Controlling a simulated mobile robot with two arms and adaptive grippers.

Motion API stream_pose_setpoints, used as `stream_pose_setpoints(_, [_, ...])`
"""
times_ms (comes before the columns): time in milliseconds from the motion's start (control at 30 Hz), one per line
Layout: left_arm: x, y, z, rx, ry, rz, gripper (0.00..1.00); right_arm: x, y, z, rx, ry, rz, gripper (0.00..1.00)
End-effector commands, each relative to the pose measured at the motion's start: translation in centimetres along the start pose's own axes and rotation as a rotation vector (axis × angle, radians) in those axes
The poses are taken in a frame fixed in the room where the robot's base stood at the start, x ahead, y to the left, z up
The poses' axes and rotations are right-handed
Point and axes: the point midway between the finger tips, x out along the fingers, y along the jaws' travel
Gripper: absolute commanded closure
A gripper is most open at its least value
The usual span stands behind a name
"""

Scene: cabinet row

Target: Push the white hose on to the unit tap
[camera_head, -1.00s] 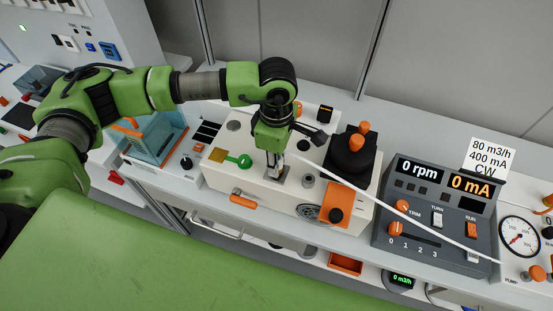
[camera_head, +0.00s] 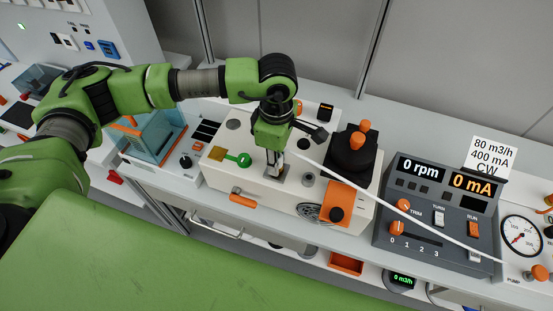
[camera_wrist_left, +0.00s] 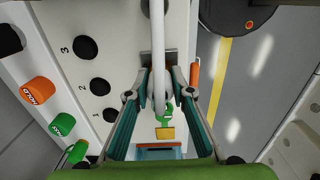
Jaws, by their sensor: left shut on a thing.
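The white hose (camera_head: 398,215) runs from my left gripper to the right, across the cream unit (camera_head: 225,180) and in front of the control panel. My left gripper (camera_head: 280,165) points down over the middle of the unit and is shut on the hose. In the left wrist view, the hose (camera_wrist_left: 158,35) comes down from the top to between the fingertips (camera_wrist_left: 162,75). A green tap handle (camera_head: 240,160) with a yellow plate lies just left of the gripper. The hose end and its contact with the tap are hidden or too small to tell. My right gripper is not in view.
A black holder with orange knobs (camera_head: 351,152) and an orange block (camera_head: 342,200) stand right of the gripper. The grey control panel (camera_head: 432,215) is farther right. A clear-walled blue box (camera_head: 152,138) stands left of the unit. The wall is behind.

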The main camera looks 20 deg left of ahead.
Motion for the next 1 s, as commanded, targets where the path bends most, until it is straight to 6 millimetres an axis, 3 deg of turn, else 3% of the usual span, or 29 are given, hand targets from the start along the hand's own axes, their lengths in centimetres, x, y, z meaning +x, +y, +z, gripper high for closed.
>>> stream_pose_setpoints(1000, [-0.04, -0.04, -0.01, 0.0, 0.0, 0.0, 0.97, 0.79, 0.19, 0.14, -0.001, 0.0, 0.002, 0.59])
